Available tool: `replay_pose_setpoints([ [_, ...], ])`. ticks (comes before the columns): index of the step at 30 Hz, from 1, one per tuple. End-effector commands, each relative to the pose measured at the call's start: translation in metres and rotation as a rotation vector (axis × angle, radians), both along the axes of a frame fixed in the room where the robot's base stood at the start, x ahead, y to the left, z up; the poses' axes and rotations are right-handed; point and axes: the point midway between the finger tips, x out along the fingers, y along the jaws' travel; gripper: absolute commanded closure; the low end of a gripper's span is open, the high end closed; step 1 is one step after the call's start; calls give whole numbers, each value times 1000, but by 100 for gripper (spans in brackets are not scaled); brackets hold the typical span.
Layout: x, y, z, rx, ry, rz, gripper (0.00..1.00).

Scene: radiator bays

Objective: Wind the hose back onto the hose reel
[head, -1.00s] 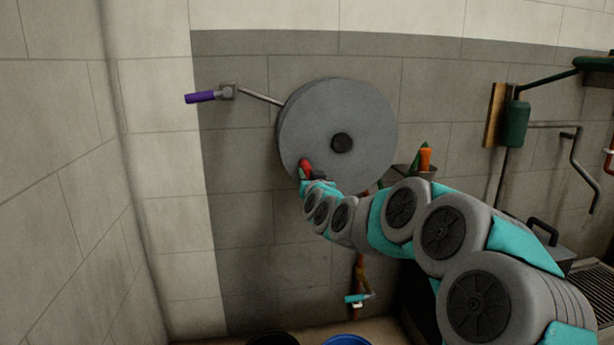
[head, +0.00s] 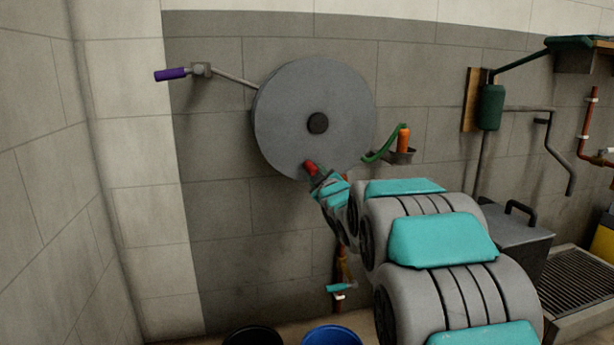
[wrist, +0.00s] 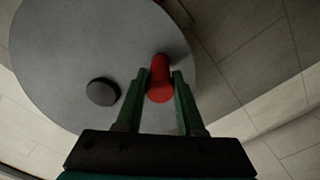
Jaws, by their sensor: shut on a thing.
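The hose reel (head: 285,105) is a large grey disc on the wall with a dark hub (head: 317,123). Its red crank handle (head: 310,167) is at the bottom of the disc, just left of straight below the hub. My gripper (head: 314,173) is shut on the red handle. In the wrist view, the green fingers (wrist: 160,82) stand on both sides of the red handle (wrist: 160,90), with the disc (wrist: 70,50) behind. A short curved green hose (head: 380,153) shows right of the disc, near an orange nozzle (head: 403,139) in a grey holder. Any hose behind the disc is hidden.
A purple-handled lever (head: 170,74) sticks out left of the reel. Below are a teal-handled tap (head: 340,288), a black bucket (head: 253,337) and a blue bucket (head: 332,336). A green cylinder (head: 491,107) and bent pipes are on the right wall. A floor grate lies lower right.

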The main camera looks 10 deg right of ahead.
Motion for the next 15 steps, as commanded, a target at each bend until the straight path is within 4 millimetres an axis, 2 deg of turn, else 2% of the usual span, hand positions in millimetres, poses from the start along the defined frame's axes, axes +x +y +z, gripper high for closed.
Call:
replay_pose_setpoints([
  [6,0,-15,-4,-111,4,-3,100],
  [15,0,-23,-4,-174,2,-1,100],
])
